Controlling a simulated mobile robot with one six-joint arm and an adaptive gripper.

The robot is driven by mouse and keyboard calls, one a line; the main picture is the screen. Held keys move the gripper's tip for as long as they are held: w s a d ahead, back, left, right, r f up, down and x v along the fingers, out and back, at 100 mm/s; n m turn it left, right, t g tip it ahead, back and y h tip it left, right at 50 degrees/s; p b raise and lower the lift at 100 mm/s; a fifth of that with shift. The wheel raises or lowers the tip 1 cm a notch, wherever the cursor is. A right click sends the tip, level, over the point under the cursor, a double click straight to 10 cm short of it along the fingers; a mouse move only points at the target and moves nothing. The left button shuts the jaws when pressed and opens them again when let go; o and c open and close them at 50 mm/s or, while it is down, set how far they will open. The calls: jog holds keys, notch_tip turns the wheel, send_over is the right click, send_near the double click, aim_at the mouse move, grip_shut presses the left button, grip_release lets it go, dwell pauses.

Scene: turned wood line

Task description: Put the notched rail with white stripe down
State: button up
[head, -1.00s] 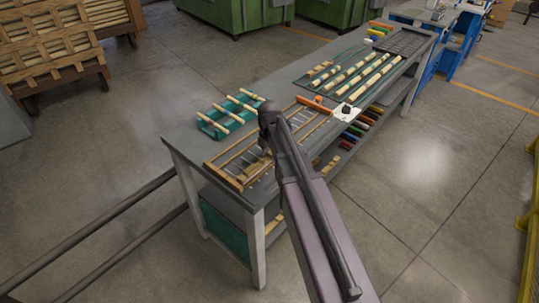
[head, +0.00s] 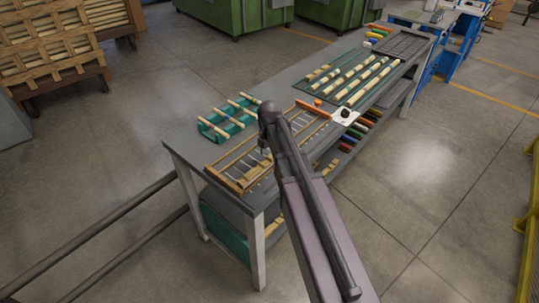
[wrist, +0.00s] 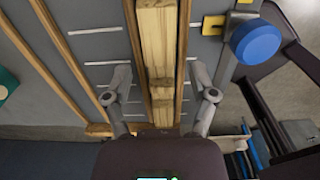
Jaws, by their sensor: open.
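In the wrist view a pale wooden rail (wrist: 160,55) runs lengthwise between the two fingers of my gripper (wrist: 161,98). The fingers are open, with a gap on each side of the rail. A darker band crosses the rail near its close end; I cannot make out its white stripe. In the head view my gripper (head: 264,151) points down over the wooden-framed rack (head: 213,171) on the near part of the workbench. My arm hides part of the rack there, and I cannot pick out the rail.
A teal holder (head: 212,133) with several light rods stands left of the rack. Beyond the rack are a white plate with a black knob (head: 346,113) and a dark green mat (head: 312,92) with long rails. A blue round knob (wrist: 256,42) lies right of the rail.

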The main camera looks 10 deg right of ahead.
aim_at(269, 160)
notch_tip(269, 160, up, 10)
jog(key=p, duration=0.9)
jog(key=shift+p, duration=0.3)
jog(key=shift+s+r, duration=0.1)
jog(key=shift+s, duration=0.05)
dwell(0.4)
jog(key=s+m, duration=1.5)
jog(key=m, duration=1)
jog(key=shift+s, duration=0.4)
